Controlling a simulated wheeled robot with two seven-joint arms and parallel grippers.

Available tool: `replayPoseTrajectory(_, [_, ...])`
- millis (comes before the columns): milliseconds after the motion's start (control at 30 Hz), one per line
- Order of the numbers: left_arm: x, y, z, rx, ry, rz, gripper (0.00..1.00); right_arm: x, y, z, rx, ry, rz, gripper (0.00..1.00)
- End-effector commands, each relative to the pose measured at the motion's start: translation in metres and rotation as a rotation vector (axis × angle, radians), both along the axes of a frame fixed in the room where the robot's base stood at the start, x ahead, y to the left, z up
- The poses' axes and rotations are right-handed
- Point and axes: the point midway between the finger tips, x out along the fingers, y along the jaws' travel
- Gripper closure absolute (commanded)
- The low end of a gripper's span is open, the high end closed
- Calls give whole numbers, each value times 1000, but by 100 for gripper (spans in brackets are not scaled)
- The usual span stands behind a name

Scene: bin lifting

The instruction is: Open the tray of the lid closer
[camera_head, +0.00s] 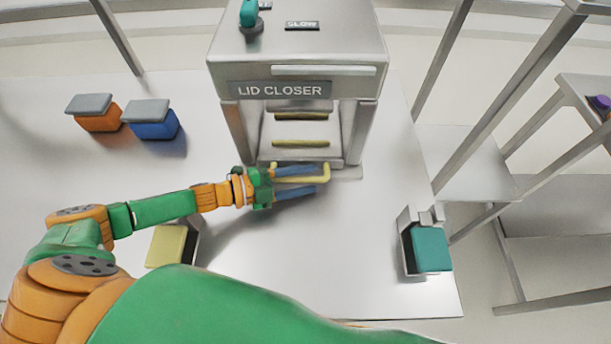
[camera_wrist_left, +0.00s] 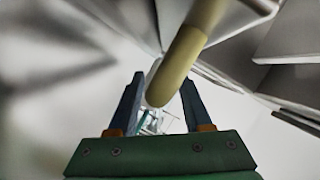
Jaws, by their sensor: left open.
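The lid closer (camera_head: 222,62) is a grey metal box with an open bay, at the top middle of the head view. Its tray (camera_head: 300,155) lies low in the bay, and a yellow handle (camera_head: 327,172) sticks out at its front. My left gripper (camera_head: 322,180) is open at the handle, with its blue fingers pointing right. The handle's bar seems to run between the fingers. In the left wrist view the handle (camera_wrist_left: 188,55) shows as a thick yellow bar in front of the open fingers. Contact cannot be told. My right gripper is not in view.
An orange bin (camera_head: 100,122) and a blue bin (camera_head: 154,130) with grey lids stand at the back left. A holder with a yellow block (camera_head: 166,246) stands front left. A teal block in a holder (camera_head: 431,249) stands at the right.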

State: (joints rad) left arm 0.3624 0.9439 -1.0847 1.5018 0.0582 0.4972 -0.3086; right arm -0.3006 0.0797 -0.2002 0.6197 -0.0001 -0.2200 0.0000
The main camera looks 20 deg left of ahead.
Motion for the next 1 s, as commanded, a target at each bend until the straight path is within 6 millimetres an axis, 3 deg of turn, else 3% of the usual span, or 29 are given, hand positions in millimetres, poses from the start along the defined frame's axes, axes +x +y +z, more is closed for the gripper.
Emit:
replayPoseTrajectory(300, [2, -3, -1, 0, 0, 0, 50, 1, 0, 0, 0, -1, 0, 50])
replayPoseTrajectory(500, [2, -3, -1, 0, 0, 0, 100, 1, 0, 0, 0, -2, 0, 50])
replayPoseTrajectory(1000, [2, -3, -1, 0, 0, 0, 100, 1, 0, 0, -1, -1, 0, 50])
